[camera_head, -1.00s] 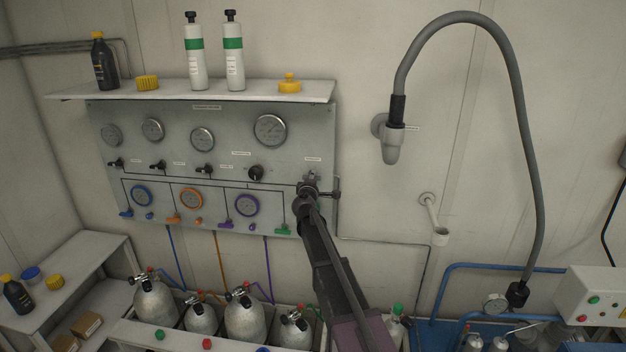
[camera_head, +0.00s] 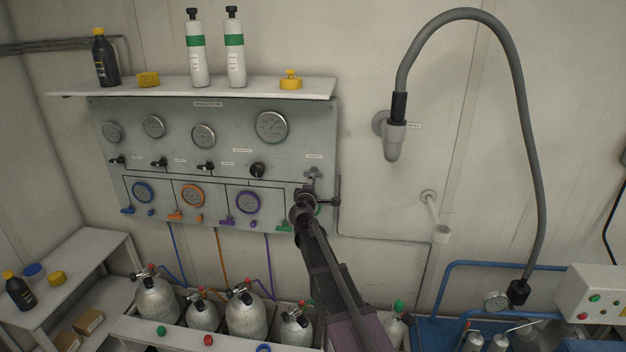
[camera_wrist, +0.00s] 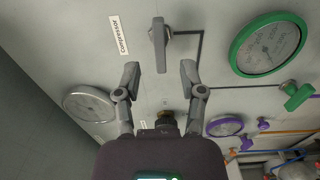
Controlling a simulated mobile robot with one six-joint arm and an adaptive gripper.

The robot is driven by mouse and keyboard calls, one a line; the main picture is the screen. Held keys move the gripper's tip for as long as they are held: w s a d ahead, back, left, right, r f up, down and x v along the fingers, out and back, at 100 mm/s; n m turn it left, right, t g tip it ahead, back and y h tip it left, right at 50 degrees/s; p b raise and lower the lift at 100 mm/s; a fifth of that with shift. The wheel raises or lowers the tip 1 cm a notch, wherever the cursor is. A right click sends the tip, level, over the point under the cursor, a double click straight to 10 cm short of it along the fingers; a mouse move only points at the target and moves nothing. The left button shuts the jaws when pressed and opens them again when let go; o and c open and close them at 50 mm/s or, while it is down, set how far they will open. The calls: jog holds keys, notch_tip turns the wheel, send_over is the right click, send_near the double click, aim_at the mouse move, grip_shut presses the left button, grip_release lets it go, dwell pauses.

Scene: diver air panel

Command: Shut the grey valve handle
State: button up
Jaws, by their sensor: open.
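The grey valve handle (camera_wrist: 159,45) is a short bar on the panel beside the "Compressor" label (camera_wrist: 119,35). It lies parallel to the label's text and crosswise to the dark pipe line leaving it. In the head view the handle (camera_head: 313,173) shows small at the panel's right side, just above my gripper (camera_head: 308,194). In the wrist view my gripper (camera_wrist: 160,74) is open and empty, its fingertips apart. The handle stands beyond the tips, roughly centred between them, with a visible gap in the picture. The exact depth distance is unclear.
A green-rimmed gauge (camera_wrist: 268,45) and green handle (camera_wrist: 298,96) are near the right finger. A black knob (camera_head: 257,170) and purple gauge (camera_head: 248,202) sit left of my gripper. The shelf (camera_head: 200,91) overhangs the panel.

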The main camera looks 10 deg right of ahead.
jog(key=v, duration=0.6)
dwell(0.3)
jog(key=s+d+f+m+g+h+b, duration=0.1)
jog(key=s+d+f+m+g+b, duration=0.2)
jog(key=s+d+f+m+g, duration=0.35)
jog(key=s+d+f+m+g+h+b, duration=0.1)
jog(key=s+d+f+m+g+b, duration=0.25)
jog(key=s+f, duration=0.6)
jog(key=s+a+f+m+g+y+b, duration=0.2)
jog(key=s+a+f+g+y+b, duration=0.1)
jog(key=s+f, duration=0.4)
jog(key=s+a+f+m+g+y+b, duration=0.2)
jog(key=s+a+f+g+y+b, duration=0.1)
jog(key=s+f, duration=0.5)
jog(key=s+g+y, duration=0.1)
jog(key=s, duration=0.2)
jog(key=shift+a+y, duration=0.3)
jog(key=shift+a, duration=0.05)
jog(key=shift+w, duration=0.1)
